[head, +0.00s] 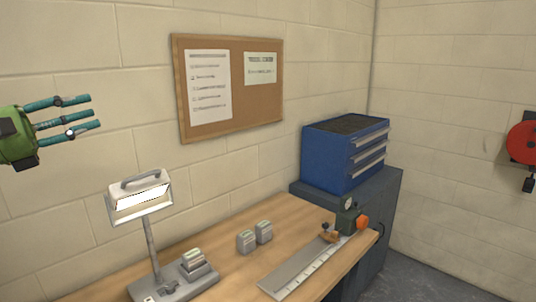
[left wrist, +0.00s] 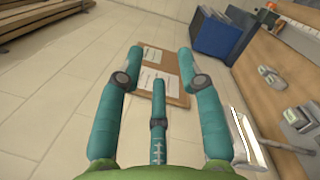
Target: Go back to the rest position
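My left gripper (head: 84,115) is raised at the left side of the head view, in front of the block wall and above the bench. Its teal fingers are spread apart with nothing between them. In the left wrist view the same gripper (left wrist: 160,65) shows open and empty, with the cork board (left wrist: 178,100) behind its fingers. My right gripper is in neither view.
A wooden bench (head: 285,218) holds a lamp (head: 141,198), small grey boxes (head: 264,232) and a long metal rule or fixture (head: 300,268). A blue drawer chest (head: 330,160) stands on a dark cabinet. A red reel (head: 524,142) hangs on the right wall.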

